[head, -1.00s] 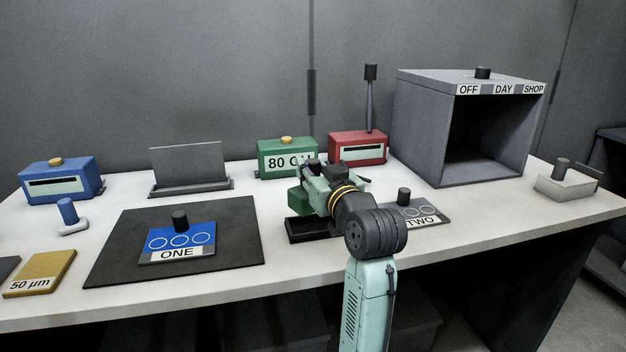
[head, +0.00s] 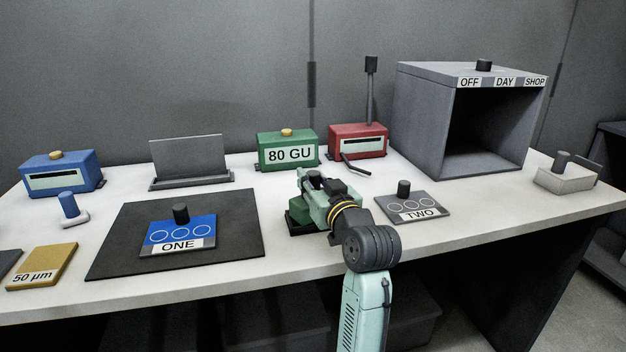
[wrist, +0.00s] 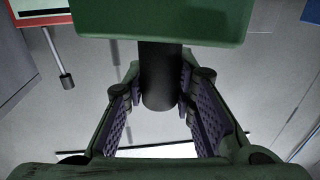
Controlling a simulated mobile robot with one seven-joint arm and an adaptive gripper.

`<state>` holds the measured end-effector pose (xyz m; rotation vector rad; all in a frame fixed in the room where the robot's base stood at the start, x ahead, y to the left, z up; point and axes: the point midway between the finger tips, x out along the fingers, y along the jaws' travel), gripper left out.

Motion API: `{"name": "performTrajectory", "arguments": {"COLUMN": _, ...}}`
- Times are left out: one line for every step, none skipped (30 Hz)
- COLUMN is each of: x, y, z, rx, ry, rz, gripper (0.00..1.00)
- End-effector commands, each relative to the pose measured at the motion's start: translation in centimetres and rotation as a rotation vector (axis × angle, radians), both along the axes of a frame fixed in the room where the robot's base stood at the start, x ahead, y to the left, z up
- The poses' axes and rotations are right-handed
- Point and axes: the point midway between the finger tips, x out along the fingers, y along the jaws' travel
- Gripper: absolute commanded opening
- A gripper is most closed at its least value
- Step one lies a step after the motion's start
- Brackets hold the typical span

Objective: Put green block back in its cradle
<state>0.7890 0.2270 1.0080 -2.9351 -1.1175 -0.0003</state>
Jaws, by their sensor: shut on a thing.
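The green block (head: 296,208) is at the dark cradle (head: 303,230) near the front middle of the table. It is low, over or in the cradle; my gripper hides whether it is fully seated. In the wrist view the green block (wrist: 160,20) fills the top, with a black post (wrist: 160,78) coming from it. My gripper (head: 312,197) is at the block's right side in the head view. In the wrist view the purple-padded fingers of my gripper (wrist: 160,95) are shut on the black post.
Behind stand a green 80 GU box (head: 288,150) and a red box (head: 357,141) with a dark lever in front. Plate TWO (head: 425,212) is close on the right. Plate ONE lies on a black mat (head: 120,255) at left. A grey oven (head: 415,130) stands at back right.

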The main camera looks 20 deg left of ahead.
Motion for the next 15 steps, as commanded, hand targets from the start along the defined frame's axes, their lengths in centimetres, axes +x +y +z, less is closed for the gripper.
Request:
{"name": "performTrajectory", "arguments": {"x": -0.03, "y": -0.03, "z": -0.10, "rx": 0.001, "ry": -0.002, "rz": 0.000, "gripper": 0.00}}
{"name": "performTrajectory", "arguments": {"x": -0.04, "y": -0.02, "z": -0.07, "rx": 0.001, "ry": -0.003, "rz": 0.000, "gripper": 0.00}}
{"name": "performTrajectory", "arguments": {"x": -0.04, "y": -0.02, "z": -0.01, "rx": 0.001, "ry": -0.003, "rz": 0.000, "gripper": 0.00}}
{"name": "performTrajectory", "arguments": {"x": -0.01, "y": -0.01, "z": -0.11, "rx": 0.000, "ry": 0.000, "rz": 0.000, "gripper": 0.25}}
{"name": "performTrajectory", "arguments": {"x": -0.01, "y": -0.01, "z": -0.11, "rx": 0.000, "ry": 0.000, "rz": 0.000, "gripper": 0.27}}
{"name": "performTrajectory", "arguments": {"x": -0.01, "y": -0.01, "z": -0.11, "rx": 0.000, "ry": 0.000, "rz": 0.000, "gripper": 0.29}}
{"name": "performTrajectory", "arguments": {"x": -0.01, "y": -0.01, "z": -0.11, "rx": 0.000, "ry": 0.000, "rz": 0.000, "gripper": 0.32}}
{"name": "performTrajectory", "arguments": {"x": -0.01, "y": -0.01, "z": -0.11, "rx": 0.000, "ry": 0.000, "rz": 0.000, "gripper": 0.34}}
{"name": "performTrajectory", "arguments": {"x": -0.01, "y": -0.01, "z": -0.11, "rx": 0.000, "ry": 0.000, "rz": 0.000, "gripper": 0.36}}
{"name": "performTrajectory", "arguments": {"x": -0.01, "y": -0.01, "z": -0.10, "rx": 0.000, "ry": 0.000, "rz": 0.000, "gripper": 0.38}}
{"name": "performTrajectory", "arguments": {"x": -0.01, "y": -0.01, "z": -0.10, "rx": 0.000, "ry": 0.000, "rz": 0.000, "gripper": 0.40}}
{"name": "performTrajectory", "arguments": {"x": 0.00, "y": -0.01, "z": -0.11, "rx": 0.000, "ry": 0.000, "rz": 0.000, "gripper": 0.43}}
{"name": "performTrajectory", "arguments": {"x": -0.01, "y": -0.01, "z": -0.11, "rx": 0.000, "ry": 0.000, "rz": 0.000, "gripper": 0.44}}
{"name": "performTrajectory", "arguments": {"x": -0.01, "y": -0.01, "z": -0.11, "rx": 0.000, "ry": 0.000, "rz": 0.000, "gripper": 0.44}}
{"name": "performTrajectory", "arguments": {"x": 0.00, "y": -0.01, "z": -0.11, "rx": 0.000, "ry": 0.000, "rz": 0.000, "gripper": 0.44}}
